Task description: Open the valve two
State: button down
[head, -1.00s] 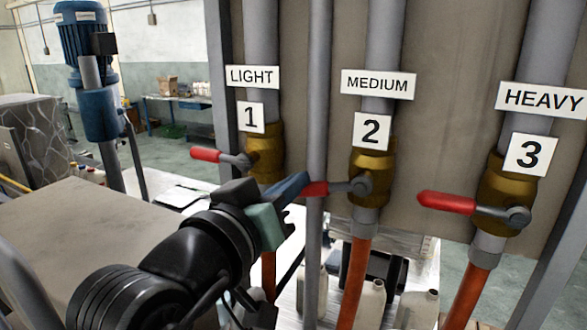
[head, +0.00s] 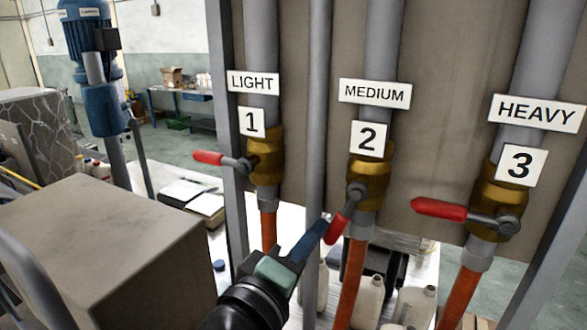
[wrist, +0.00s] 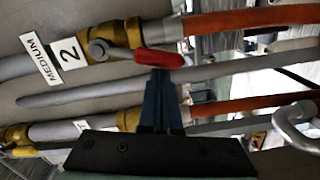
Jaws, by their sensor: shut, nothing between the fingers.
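Valve two (head: 368,178) is a brass valve on the middle pipe, under the labels MEDIUM and 2. Its red handle (head: 338,228) slants down and to the left from the valve. My gripper (head: 318,232) is shut and empty, with its fingertips at the lower end of the red handle. In the wrist view the red handle (wrist: 160,59) lies just beyond the closed fingertips (wrist: 160,75); they look to be touching or very close. The valve two body (wrist: 117,38) shows behind it.
Valve one (head: 265,160) is at the left and valve three (head: 495,205) at the right, both with red handles pointing left. A thin grey upright post (head: 317,120) stands between pipes one and two, close to my gripper. Several pale bottles (head: 370,300) stand below.

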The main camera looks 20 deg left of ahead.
jog(key=shift+d+f, duration=0.3)
jog(key=shift+d, duration=0.2)
jog(key=shift+d+f, duration=0.25)
jog(key=shift+d, duration=0.4)
